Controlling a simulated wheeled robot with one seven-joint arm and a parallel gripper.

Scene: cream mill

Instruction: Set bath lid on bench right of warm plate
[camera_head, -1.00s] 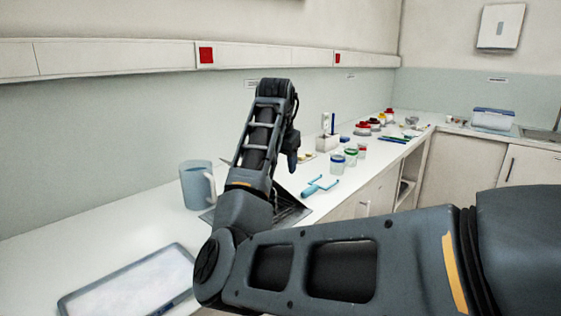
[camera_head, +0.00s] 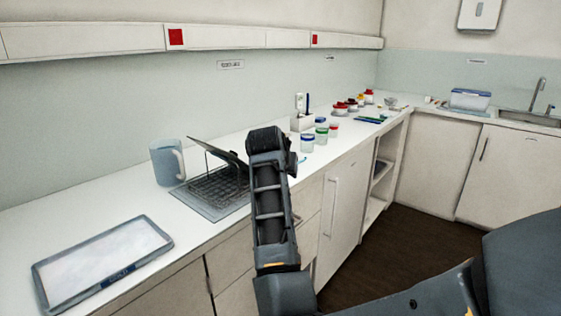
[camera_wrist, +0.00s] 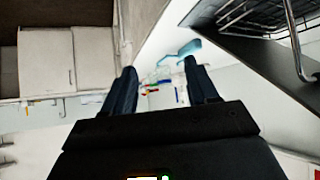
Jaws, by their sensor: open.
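A flat grey-framed plate with a white top (camera_head: 104,262), perhaps the warm plate, lies at the near left of the bench (camera_head: 75,222). Right of it is a low grey unit with a wire rack (camera_head: 215,190) and a tilted dark panel (camera_head: 217,153); I cannot tell whether that panel is the bath lid. The rack also shows at the upper right of the wrist view (camera_wrist: 262,18). My gripper (camera_wrist: 160,76) is open and empty in the wrist view, beside the rack. In the head view my arm hides its fingers.
Several capped jars (camera_head: 308,143) and a white holder (camera_head: 301,122) stand further along. A blue-lidded clear box (camera_head: 470,99) is near the sink at the back. Floor (camera_head: 415,225) shows clear at the right.

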